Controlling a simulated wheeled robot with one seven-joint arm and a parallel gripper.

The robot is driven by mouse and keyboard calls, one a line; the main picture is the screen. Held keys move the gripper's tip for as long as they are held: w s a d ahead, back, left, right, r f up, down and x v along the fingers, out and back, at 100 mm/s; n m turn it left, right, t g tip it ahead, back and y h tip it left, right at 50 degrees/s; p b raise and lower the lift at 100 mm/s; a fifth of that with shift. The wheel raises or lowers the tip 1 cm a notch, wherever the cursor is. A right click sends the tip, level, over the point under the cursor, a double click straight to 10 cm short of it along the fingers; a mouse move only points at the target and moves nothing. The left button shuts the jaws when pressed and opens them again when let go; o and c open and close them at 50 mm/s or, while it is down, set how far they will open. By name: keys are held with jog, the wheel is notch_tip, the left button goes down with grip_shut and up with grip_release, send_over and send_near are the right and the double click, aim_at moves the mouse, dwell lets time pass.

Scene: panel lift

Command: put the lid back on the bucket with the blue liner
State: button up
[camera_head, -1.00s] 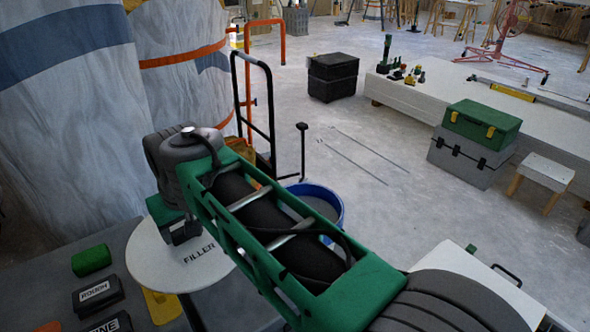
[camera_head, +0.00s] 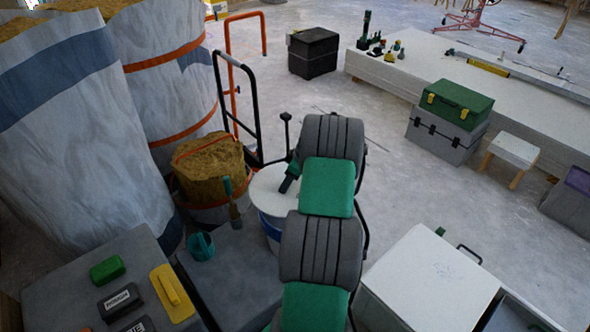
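The round white lid (camera_head: 268,190) lies level over the mouth of the bucket (camera_head: 271,228), close to its rim. A strip of blue liner (camera_head: 267,220) shows below the lid's front edge. I cannot tell whether the lid is seated or hovers slightly. My gripper (camera_head: 285,186) is at the lid's right part, low over its top. My arm hides its fingertips and the right side of the bucket and lid, so I cannot tell whether the fingers are shut on the lid.
A grey bench (camera_head: 75,280) with a green block (camera_head: 107,269), black blocks and a yellow float (camera_head: 173,292) is at lower left. A bucket of brown material (camera_head: 208,165) and a black hand truck (camera_head: 250,105) stand beside the lidded bucket. A white-topped box (camera_head: 428,285) is at right.

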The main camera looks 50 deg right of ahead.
jog(key=shift+s+d+f, duration=0.7)
jog(key=shift+d, duration=0.2)
notch_tip(320, 180, down, 6)
jog(key=b, duration=0.3)
jog(key=shift+f+b, duration=0.2)
jog(key=shift+b, duration=0.1)
jog(key=shift+f+b, duration=0.2)
jog(key=shift+b, duration=0.8)
dwell(1.0)
dwell(0.4)
jog(key=o, duration=1.6)
jog(key=shift+s, duration=0.1)
jog(key=shift+o, duration=1.1)
